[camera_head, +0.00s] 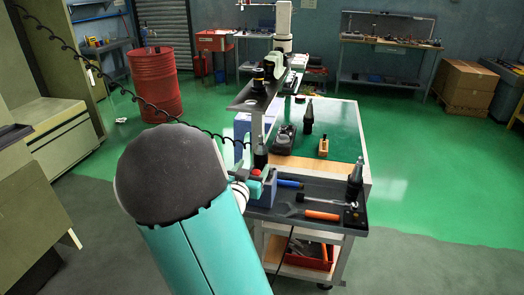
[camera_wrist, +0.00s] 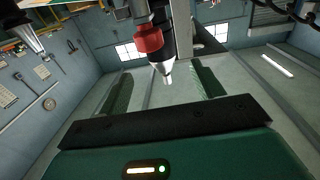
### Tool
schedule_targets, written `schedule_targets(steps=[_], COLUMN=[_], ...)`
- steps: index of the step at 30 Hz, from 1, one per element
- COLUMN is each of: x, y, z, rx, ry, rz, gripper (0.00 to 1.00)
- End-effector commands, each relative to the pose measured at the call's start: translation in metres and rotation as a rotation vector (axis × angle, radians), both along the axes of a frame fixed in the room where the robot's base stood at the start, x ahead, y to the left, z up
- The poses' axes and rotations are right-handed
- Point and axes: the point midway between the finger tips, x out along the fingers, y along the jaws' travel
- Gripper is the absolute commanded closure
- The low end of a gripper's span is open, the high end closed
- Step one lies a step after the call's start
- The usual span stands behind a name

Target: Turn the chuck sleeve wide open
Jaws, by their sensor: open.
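The chuck shows in the wrist view as a dark body with a red sleeve (camera_wrist: 149,40) and a pale tapered nose ending in a thin silver tip. My gripper (camera_wrist: 162,72) is open, its two dark fingers standing apart on either side of the picture. The nose shows in the gap between them, and the sleeve is above the fingertips in the picture. The fingers do not appear to touch the chuck. In the head view my teal arm hides most of my gripper; a small red part (camera_head: 256,172) shows beside it, and I cannot tell if that is the sleeve.
The cart's dark tray (camera_head: 328,188) holds an orange-handled tool (camera_head: 322,215), a blue-handled tool (camera_head: 290,184) and a dark tapered holder (camera_head: 355,180). A green-topped bench (camera_head: 340,125) stands behind. A red drum (camera_head: 155,85) is at left. Green floor is free at right.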

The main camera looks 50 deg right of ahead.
Motion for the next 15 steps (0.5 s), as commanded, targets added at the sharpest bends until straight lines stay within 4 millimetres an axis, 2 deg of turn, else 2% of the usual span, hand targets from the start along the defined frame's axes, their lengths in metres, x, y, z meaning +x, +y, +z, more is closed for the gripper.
schedule_targets(steps=[9,15], x=[0.021,0.033], y=[-0.059,-0.09], z=[0.0,0.0], rx=[-0.002,0.001], ry=[0.002,0.001], rz=[0.001,0.004], gripper=[0.34,0.34])
